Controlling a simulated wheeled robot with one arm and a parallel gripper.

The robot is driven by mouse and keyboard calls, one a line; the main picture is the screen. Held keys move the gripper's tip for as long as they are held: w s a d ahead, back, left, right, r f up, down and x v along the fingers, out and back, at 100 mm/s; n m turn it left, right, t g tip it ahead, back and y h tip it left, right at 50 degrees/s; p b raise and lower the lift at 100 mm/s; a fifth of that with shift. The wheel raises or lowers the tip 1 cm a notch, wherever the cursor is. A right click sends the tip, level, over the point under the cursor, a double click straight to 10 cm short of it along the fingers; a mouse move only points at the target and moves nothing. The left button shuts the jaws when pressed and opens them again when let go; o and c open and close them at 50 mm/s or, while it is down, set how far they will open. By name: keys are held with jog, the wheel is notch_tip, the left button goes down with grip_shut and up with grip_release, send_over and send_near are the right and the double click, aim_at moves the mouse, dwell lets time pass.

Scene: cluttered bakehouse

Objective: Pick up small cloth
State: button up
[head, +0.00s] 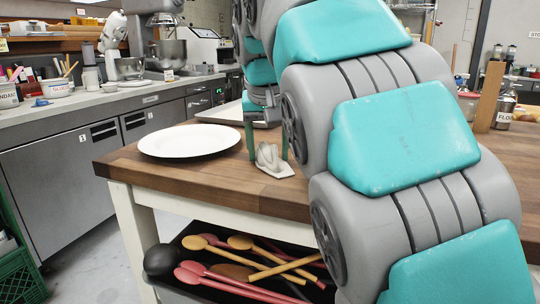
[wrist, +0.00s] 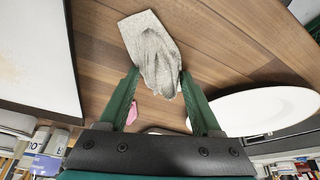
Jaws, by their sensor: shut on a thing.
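The small cloth (wrist: 158,62) is pale grey and bunched up. In the head view the cloth (head: 272,160) is on or just above the wooden table (head: 205,181), near its front edge. My gripper (head: 268,150) points down over the table with its two green fingers on either side of the cloth. In the wrist view my gripper (wrist: 158,84) is shut on the bunched part, and a flat corner spreads out beyond the fingers. I cannot tell whether the cloth still touches the table.
A white plate (head: 189,140) lies left of the cloth, close to my gripper. A tray (head: 228,113) is behind it. Below, a black bin (head: 181,240) holds several wooden spoons. A counter with mixers (head: 172,52) runs along the back left. My arm hides much of the table's right side.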

grip_shut()
jog(key=shift+r, duration=0.1)
